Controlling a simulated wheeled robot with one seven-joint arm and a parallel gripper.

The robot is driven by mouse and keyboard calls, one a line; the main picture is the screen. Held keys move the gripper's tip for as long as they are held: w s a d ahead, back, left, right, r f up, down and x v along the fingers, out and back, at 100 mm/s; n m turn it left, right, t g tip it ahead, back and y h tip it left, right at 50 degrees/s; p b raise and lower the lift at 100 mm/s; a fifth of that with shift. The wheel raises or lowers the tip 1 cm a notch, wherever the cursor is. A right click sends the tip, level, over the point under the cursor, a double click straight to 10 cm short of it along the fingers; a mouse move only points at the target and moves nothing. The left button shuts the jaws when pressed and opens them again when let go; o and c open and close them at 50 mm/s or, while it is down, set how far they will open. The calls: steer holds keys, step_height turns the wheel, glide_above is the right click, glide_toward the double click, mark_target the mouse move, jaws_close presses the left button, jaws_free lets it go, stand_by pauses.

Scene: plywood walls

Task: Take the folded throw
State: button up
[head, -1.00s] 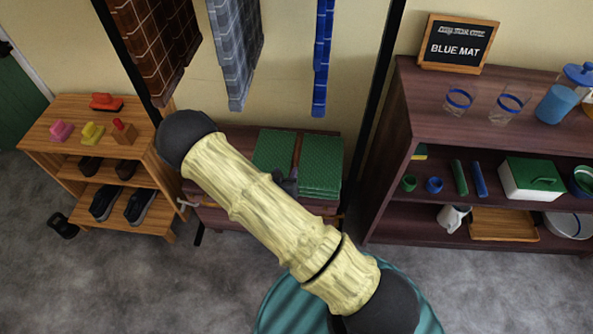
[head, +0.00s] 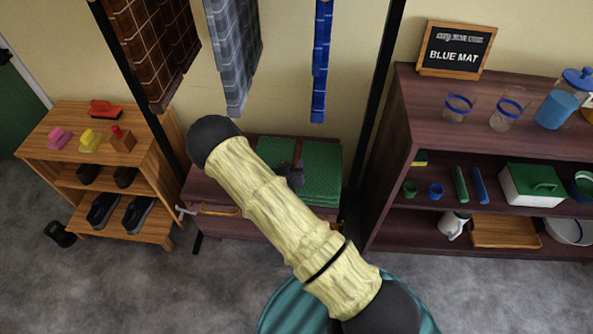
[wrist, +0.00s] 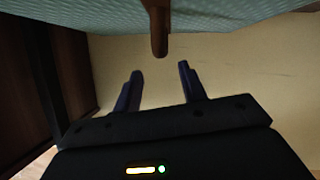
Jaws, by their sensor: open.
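Two flat green textured pieces of folded cloth lie side by side on a low dark red bench: a left one (head: 274,150) and a thicker, layered right one (head: 322,170). I cannot tell which is the throw. My gripper (head: 291,174) shows as a dark shape over the gap between them, partly hidden by my arm. In the wrist view my gripper (wrist: 160,70) is open, with nothing between its two fingers. Greenish textured cloth (wrist: 230,17) spans the top of that view, with a brown bar (wrist: 159,30) pointing down ahead of the fingers.
Brown (head: 150,50), grey (head: 233,55) and blue (head: 321,60) cloths hang above the bench (head: 215,192) between dark posts. A wooden shoe rack (head: 125,190) stands left. A dark shelf (head: 425,115) with glasses, boxes and a "BLUE MAT" sign (head: 456,50) stands right.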

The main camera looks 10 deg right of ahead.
mark_target(294, 159)
steer(key=shift+x, duration=1.15)
steer(key=shift+f, duration=0.1)
steer(key=shift+w+f, duration=0.1)
steer(key=shift+w, duration=0.05)
steer(key=x, duration=0.2)
steer(key=b+x, duration=0.1)
steer(key=x, duration=0.2)
steer(key=shift+f, duration=0.25)
steer(key=shift+a, duration=0.1)
jaws_close()
steer(key=shift+r, duration=0.1)
stand_by(0.4)
